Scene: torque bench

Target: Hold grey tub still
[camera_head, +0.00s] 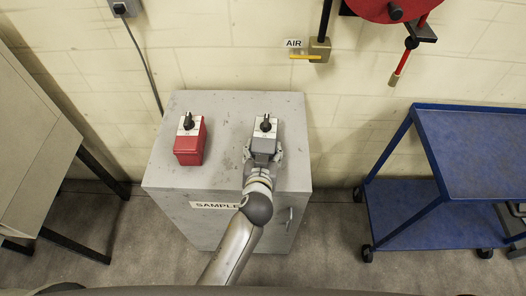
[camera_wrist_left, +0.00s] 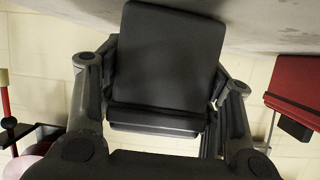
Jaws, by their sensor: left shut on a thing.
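The grey tub (camera_head: 264,145) stands on the right part of the grey cabinet's top. Its top face is white and carries a black knob. My left gripper (camera_head: 263,155) has come from the front and is shut on the tub, with a finger on either side. In the left wrist view the tub (camera_wrist_left: 168,60) is a dark grey block between the two fingers of my left gripper (camera_wrist_left: 165,95). Its contact with the fingertips is partly hidden there. My right gripper is in neither view.
A red tub (camera_head: 189,145) with a similar knob stands to the left on the cabinet (camera_head: 215,170), which is labelled SAMPLE. A blue cart (camera_head: 470,140) stands at the right, a bench (camera_head: 35,140) at the left. An air fitting (camera_head: 318,48) and red reel (camera_head: 385,8) hang on the wall.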

